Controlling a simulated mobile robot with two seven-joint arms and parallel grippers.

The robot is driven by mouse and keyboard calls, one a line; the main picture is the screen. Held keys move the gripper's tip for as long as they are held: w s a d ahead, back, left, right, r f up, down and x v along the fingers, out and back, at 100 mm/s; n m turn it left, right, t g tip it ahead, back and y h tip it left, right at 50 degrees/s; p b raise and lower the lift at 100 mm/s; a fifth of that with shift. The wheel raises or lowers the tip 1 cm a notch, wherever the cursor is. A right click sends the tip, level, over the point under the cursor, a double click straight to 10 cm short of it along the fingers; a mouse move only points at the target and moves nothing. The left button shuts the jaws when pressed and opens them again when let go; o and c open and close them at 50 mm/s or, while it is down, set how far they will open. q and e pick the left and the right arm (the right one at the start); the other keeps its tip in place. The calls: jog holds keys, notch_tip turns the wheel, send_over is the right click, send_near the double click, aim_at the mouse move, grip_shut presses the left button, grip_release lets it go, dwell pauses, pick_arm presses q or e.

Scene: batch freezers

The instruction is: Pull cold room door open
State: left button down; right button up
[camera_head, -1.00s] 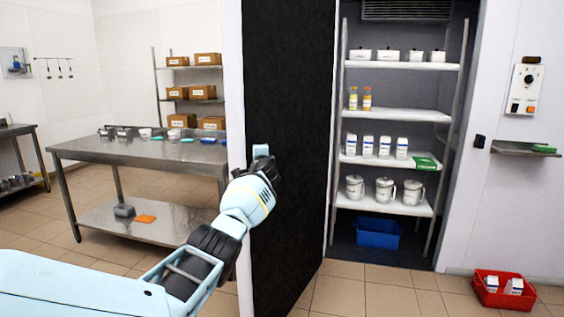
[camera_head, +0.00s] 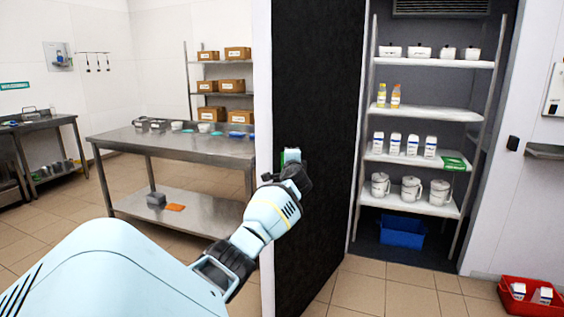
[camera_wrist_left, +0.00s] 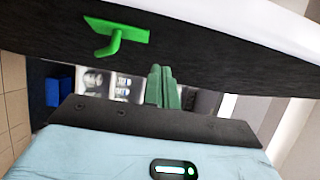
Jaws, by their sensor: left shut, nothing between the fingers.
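The cold room door (camera_head: 315,110) stands open, its dark inner face towards me and its pale edge on the left. The cold room with its shelves shows to the right of it. My left gripper (camera_head: 292,160) is in front of the dark face near the pale edge. In the left wrist view its green fingers (camera_wrist_left: 161,86) are together and empty, near the dark door face (camera_wrist_left: 215,60). A green handle (camera_wrist_left: 118,35) on that face is apart from the fingers. My right gripper is out of view.
A steel table (camera_head: 180,143) stands left of the door. White shelves (camera_head: 430,115) with pots, bottles and cartons fill the cold room, with a blue bin (camera_head: 402,232) below. A red crate (camera_head: 533,296) is on the floor at right. Tiled floor before the opening is clear.

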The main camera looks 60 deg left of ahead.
pick_arm(q)
jog(key=shift+s+d+p, duration=0.35)
jog(key=shift+s+d, duration=1.45)
jog(key=shift+s, duration=0.15)
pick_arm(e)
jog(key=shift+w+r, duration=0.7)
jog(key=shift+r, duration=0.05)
